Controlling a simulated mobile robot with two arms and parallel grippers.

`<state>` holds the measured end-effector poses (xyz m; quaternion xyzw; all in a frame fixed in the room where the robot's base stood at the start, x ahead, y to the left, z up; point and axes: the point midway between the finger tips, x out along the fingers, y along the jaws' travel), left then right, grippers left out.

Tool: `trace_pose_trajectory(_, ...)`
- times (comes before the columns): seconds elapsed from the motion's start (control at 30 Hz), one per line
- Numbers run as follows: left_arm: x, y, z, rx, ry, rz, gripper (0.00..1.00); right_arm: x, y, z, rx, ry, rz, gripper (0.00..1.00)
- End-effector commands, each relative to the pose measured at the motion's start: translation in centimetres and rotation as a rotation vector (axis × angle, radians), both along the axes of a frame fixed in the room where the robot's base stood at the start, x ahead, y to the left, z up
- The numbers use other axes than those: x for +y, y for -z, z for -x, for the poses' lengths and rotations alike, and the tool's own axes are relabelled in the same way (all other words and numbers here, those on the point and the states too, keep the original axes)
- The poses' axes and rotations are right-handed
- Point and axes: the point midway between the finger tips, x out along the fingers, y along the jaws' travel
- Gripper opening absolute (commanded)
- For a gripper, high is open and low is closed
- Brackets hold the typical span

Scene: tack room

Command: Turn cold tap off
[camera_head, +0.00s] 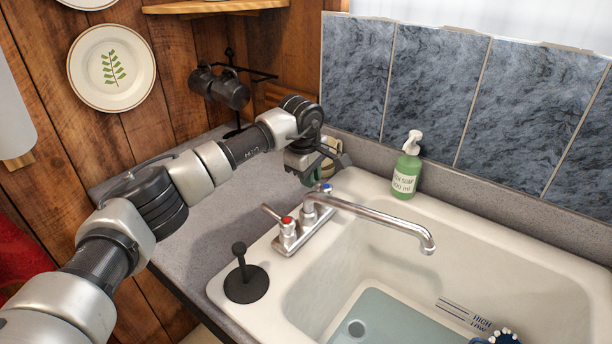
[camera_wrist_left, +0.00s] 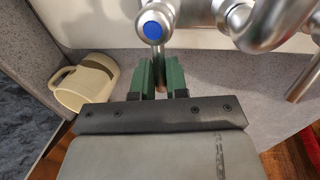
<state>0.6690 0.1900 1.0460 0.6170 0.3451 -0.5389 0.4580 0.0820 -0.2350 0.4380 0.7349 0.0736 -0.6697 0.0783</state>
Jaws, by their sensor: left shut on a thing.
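The cold tap (camera_head: 327,188) has a blue cap and sits at the back end of the faucet base, behind the spout (camera_head: 375,213). In the left wrist view its blue-capped knob (camera_wrist_left: 152,27) is just beyond my fingertips, with its thin metal lever running between the fingers. My left gripper (camera_head: 318,174) is at the tap, its two green fingers (camera_wrist_left: 161,76) shut on the lever, one on each side. The red-capped hot tap (camera_head: 288,221) is at the front end. In the head view my gripper's fingers are partly hidden. My right gripper is not in view.
A beige mug (camera_wrist_left: 86,82) lies on the counter beside my left gripper. A green soap bottle (camera_head: 407,166) stands on the sink's back rim. A black plunger-like object (camera_head: 245,280) is on the sink's front-left corner. Water is in the basin (camera_head: 390,318).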

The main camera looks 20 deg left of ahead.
Motion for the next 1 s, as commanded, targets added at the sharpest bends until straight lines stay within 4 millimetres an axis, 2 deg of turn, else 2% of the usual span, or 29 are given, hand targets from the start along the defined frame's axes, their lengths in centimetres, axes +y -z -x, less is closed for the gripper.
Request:
trace_pose_trajectory(0.13,0.1,-0.1,0.0,-0.001,-0.009,0.000,0.00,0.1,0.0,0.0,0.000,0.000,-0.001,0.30)
trace_pose_trajectory(0.17,0.1,-0.1,0.0,-0.001,-0.009,0.000,0.15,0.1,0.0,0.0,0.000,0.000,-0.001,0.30)
trace_pose_trajectory(0.3,0.1,0.0,0.0,-0.001,-0.007,0.000,0.37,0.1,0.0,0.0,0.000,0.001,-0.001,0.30)
trace_pose_trajectory(0.33,0.1,0.0,0.0,-0.001,-0.007,0.001,0.39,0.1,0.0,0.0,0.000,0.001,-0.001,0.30)
trace_pose_trajectory(0.67,0.1,-0.4,0.0,-0.001,-0.003,0.000,0.39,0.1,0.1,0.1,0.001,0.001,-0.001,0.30)
trace_pose_trajectory(0.77,0.2,-1.6,0.2,-0.004,-0.003,0.001,0.39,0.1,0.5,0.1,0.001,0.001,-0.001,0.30)
trace_pose_trajectory(1.0,0.6,-6.4,1.1,-0.005,-0.004,0.001,0.39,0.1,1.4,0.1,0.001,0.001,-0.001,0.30)
